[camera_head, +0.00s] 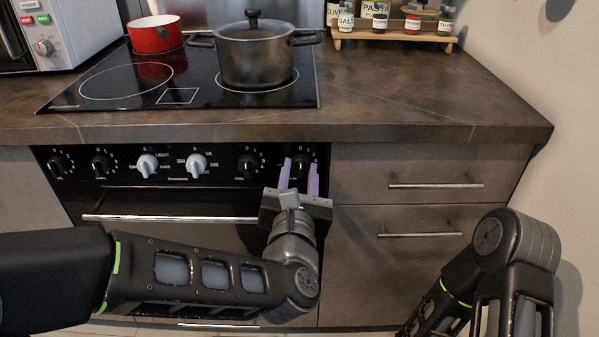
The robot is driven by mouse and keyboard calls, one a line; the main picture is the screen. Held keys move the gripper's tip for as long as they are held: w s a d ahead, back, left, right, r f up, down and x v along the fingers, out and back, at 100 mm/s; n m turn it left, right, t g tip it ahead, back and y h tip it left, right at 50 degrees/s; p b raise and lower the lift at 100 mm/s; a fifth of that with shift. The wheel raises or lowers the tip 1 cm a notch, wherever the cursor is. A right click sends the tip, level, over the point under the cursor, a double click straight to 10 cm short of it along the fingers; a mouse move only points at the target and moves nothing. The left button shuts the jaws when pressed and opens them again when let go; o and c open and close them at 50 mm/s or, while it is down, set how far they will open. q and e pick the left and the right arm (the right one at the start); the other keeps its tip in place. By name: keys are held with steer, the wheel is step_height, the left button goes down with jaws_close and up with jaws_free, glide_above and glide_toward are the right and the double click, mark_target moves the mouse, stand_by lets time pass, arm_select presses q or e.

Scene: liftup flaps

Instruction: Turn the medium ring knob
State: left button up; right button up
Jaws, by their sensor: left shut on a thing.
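The oven's control panel carries a row of knobs: a black knob at the far left (59,165), another black knob (102,165), two silver knobs (147,165) (196,165), a black knob right of them (248,165) and the rightmost black knob (303,165). My left gripper (299,174) has its two purple fingers at the panel, one on each side of the rightmost black knob, shut on it. The fingers partly hide this knob and its markings. I cannot read which knob is labelled for the medium ring. My right arm shows at the lower right; its gripper is out of view.
The oven handle (170,218) runs below the knobs. Above, the cooktop (120,85) holds a lidded dark pot (255,55) and a red pan (154,36). Drawers with bar handles (436,186) are at the right. A microwave (75,35) and a spice rack (395,37) stand behind.

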arm_select(q)
jaws_close()
